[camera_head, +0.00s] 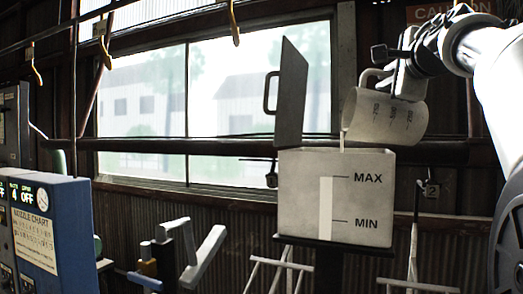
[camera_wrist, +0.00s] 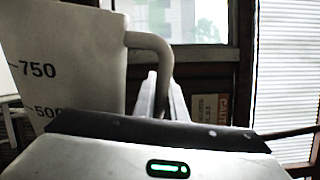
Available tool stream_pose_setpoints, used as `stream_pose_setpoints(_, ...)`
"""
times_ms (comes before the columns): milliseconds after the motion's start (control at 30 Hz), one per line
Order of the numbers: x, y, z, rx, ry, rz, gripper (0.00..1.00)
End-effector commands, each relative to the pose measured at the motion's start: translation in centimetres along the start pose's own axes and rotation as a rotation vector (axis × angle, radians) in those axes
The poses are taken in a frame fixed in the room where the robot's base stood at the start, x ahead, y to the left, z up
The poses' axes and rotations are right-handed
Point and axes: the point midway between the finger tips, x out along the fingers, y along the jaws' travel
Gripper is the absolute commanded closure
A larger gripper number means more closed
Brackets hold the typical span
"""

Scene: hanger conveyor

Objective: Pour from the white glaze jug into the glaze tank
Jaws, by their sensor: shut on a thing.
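The white glaze jug (camera_head: 385,117) is tilted to the left above the glaze tank (camera_head: 301,207) in the head view. A thin pale stream (camera_head: 342,141) runs from its lip to the tank's top. My gripper (camera_head: 379,74) is shut on the jug's handle. The wrist view shows the jug's side (camera_wrist: 70,62) with 750 and 500 marks, and the gripper's fingers (camera_wrist: 161,95) at the handle. The tank has MAX and MIN marks and a white level strip (camera_head: 325,208) that reaches about the MAX line. Its lid (camera_head: 292,92) stands open, upright, on the left.
A blue control cabinet (camera_head: 50,235) with a nozzle chart stands at the left. Yellow hooks (camera_head: 233,24) hang from the overhead rail. A grey bracket-like stand (camera_head: 203,258) is in front, left of the tank. White racks (camera_head: 283,266) stand low beside the tank.

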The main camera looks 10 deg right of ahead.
Motion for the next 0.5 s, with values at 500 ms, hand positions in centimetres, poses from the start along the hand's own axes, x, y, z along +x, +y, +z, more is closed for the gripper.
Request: stream_pose_setpoints(500, -0.07, 0.17, 0.57, -0.048, 0.000, -0.004, 1.00)
